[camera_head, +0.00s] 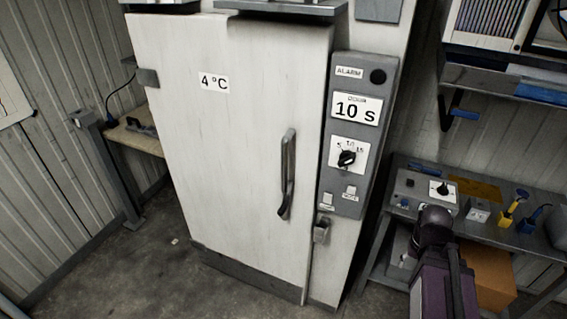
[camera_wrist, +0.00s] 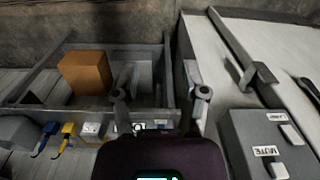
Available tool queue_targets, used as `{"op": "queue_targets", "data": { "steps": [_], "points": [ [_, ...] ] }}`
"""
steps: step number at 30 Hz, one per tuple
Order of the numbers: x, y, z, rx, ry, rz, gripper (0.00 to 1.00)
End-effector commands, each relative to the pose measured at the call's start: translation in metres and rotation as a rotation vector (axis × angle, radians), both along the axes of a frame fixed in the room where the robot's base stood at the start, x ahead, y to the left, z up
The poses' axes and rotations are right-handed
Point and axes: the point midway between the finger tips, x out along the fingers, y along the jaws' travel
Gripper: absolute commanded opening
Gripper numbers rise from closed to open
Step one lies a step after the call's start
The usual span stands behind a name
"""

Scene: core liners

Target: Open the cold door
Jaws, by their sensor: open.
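The cold door (camera_head: 225,130) is a tall white door with a "4 °C" label, and it looks shut. Its dark vertical handle (camera_head: 287,175) is on its right side; a dark piece at the right edge of the wrist view may be the handle's lower end. A grey latch (camera_head: 321,231) sits right of the door's edge below the control panel; it also shows in the wrist view (camera_wrist: 258,76). My gripper (camera_wrist: 160,94) is open and empty, beside the cabinet on the bench side, apart from the handle. In the head view my arm is at lower right; the fingers are not clear there.
The control panel (camera_head: 355,135), with a dial and buttons, is right of the door. A bench (camera_head: 500,190) with instruments and an orange-brown box (camera_wrist: 86,72) is at right. A small side table (camera_head: 135,138) stands at left. Floor before the door is clear.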

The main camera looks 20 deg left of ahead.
Motion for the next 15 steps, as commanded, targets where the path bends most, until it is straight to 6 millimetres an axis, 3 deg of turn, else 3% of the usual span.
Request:
{"op": "queue_targets", "data": {
  "steps": [2, 4, 15],
  "points": [
    [0.000, 0.000, 0.000, 0.000, 0.000, 0.000, 0.57],
    [0.000, 0.000, 0.000, 0.000, 0.000, 0.000, 0.71],
    [0.012, 0.011, -0.004, -0.083, -0.023, -0.031, 0.71]
  ]
}}
